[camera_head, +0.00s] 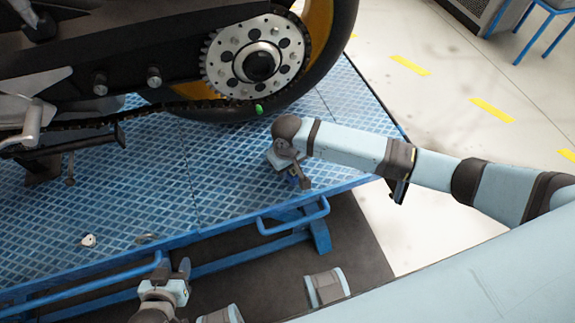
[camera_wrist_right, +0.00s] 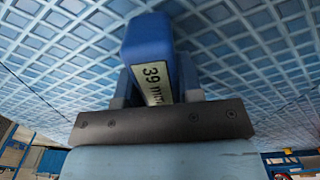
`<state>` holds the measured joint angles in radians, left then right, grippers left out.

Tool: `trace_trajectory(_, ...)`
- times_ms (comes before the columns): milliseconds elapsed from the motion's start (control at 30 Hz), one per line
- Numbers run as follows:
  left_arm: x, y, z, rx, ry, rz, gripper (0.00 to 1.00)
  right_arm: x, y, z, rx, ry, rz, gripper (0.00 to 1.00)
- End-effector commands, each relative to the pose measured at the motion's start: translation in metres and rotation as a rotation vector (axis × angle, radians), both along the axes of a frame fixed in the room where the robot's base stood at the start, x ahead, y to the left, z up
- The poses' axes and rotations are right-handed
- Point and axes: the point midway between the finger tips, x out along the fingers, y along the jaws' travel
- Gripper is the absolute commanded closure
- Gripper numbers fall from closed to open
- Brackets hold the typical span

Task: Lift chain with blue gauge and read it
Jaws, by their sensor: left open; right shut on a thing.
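The blue gauge (camera_wrist_right: 148,38) fills the middle of the right wrist view, with a pale label on it reading "39 mm", the end of which is partly hidden. My right gripper (camera_head: 290,176) is shut on the gauge, above the blue lift deck and apart from the chain. The dark chain (camera_head: 190,104) runs from the rear sprocket (camera_head: 255,62) leftward along its lower run. A small green mark (camera_head: 259,109) shows on the chain below the sprocket. My left gripper (camera_head: 173,270) is open and empty near the deck's front edge.
The motorcycle's rear wheel (camera_head: 325,55) stands on the blue patterned lift deck (camera_head: 225,165). A small pale object (camera_head: 88,240) lies on the deck at the front left. A blue handle rail (camera_head: 300,222) juts from the front edge. Pale floor lies to the right.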

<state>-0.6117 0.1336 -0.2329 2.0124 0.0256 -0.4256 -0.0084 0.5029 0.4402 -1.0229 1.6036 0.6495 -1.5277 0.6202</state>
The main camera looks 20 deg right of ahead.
Motion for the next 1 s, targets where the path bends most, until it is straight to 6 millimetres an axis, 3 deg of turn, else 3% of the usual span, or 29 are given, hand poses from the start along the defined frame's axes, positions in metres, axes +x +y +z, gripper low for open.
trace_trajectory(133, 0.003, -0.001, 0.009, -0.005, -0.014, 0.001, 0.57, 0.0, 0.0, -0.005, 0.001, 0.0, -0.001, 0.95)
trace_trajectory(1000, 0.002, -0.002, 0.006, -0.006, -0.009, 0.001, 0.57, 0.001, 0.001, -0.013, 0.002, -0.002, -0.001, 0.95)
